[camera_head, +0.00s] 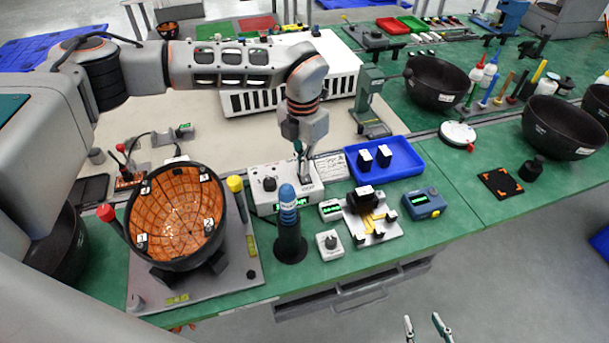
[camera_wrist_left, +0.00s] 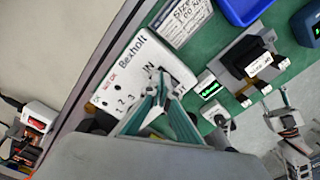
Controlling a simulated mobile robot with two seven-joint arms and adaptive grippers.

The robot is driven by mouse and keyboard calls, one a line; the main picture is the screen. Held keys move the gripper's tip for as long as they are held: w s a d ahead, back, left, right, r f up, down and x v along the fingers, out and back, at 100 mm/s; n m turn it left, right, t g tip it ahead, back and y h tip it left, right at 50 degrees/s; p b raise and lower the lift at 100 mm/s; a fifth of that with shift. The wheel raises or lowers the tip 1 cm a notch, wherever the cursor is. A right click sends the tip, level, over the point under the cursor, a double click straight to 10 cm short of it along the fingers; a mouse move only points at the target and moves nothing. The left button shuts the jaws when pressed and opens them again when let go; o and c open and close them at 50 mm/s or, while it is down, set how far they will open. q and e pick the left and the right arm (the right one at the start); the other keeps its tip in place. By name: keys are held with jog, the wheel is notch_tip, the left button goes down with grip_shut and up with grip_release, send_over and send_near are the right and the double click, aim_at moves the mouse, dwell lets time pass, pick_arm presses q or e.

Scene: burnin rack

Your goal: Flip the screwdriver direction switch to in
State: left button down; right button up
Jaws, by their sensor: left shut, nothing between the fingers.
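The white control box (camera_head: 262,200), lettered "Bexholt", stands on the green bench in the middle of the head view. It also fills much of the left wrist view (camera_wrist_left: 125,68), where the word IN shows beside my fingertips. My left gripper (camera_head: 303,174) points down at the right part of the box top, shut and empty. Its fingertips (camera_wrist_left: 160,82) cover the area around the direction switch, so I cannot see the switch's position or tell whether they touch it. A blue-handled screwdriver (camera_head: 288,203) stands upright in a black holder in front of the box. My right gripper (camera_head: 425,326) is open, empty, low beyond the bench's front edge.
A black bowl with orange lining (camera_head: 180,215) stands to the left on a grey plate. A blue tray (camera_head: 402,163) with white-topped blocks, a yellow-and-black fixture (camera_head: 370,215) and a small knob box (camera_head: 330,245) sit to the right. The bench front edge is close.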

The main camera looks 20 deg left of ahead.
pick_arm(q)
jog(key=shift+r+p, duration=1.2)
jog(key=shift+r, duration=0.55)
jog(key=shift+r+p, duration=0.95)
jog(key=shift+r, duration=0.75)
